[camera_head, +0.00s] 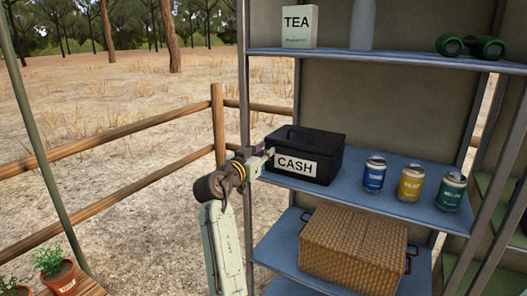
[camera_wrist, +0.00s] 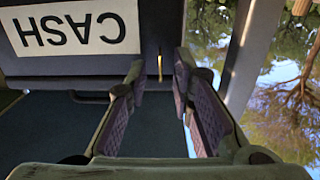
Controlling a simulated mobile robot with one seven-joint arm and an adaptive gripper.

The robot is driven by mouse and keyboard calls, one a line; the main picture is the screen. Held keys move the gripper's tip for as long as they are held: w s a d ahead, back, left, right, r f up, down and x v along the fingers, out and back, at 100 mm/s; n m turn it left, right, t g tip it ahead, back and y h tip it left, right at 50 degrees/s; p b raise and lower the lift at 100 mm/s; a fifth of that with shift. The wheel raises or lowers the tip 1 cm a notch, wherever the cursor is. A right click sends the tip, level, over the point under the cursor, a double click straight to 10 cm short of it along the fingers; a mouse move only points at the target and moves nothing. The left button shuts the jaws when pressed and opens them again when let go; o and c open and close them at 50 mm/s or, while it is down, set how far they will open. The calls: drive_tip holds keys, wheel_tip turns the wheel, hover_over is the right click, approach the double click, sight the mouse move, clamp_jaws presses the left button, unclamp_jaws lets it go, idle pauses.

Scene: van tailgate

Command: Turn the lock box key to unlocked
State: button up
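The black lock box (camera_head: 330,160) with a white CASH label stands on the middle shelf in the head view. In the wrist view the box (camera_wrist: 75,65) appears upside down, and a thin brass-coloured key (camera_wrist: 160,66) shows on its front beside the label. My gripper (camera_head: 268,153) is at the left end of the box's front. In the wrist view its two fingers (camera_wrist: 159,78) are apart, with the key between and just beyond the tips; there is a gap on both sides. The key is hidden in the head view, and its turn position is hard to tell.
Blue, yellow and green cans (camera_head: 411,183) stand right of the box on the blue shelf (camera_head: 345,187). A wicker basket (camera_head: 350,250) sits below. A metal shelf post (camera_head: 243,80) rises close to my gripper. Open ground lies to the left.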

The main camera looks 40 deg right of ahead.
drive_tip(key=shift+c, duration=0.2)
clamp_jaws()
idle(0.4)
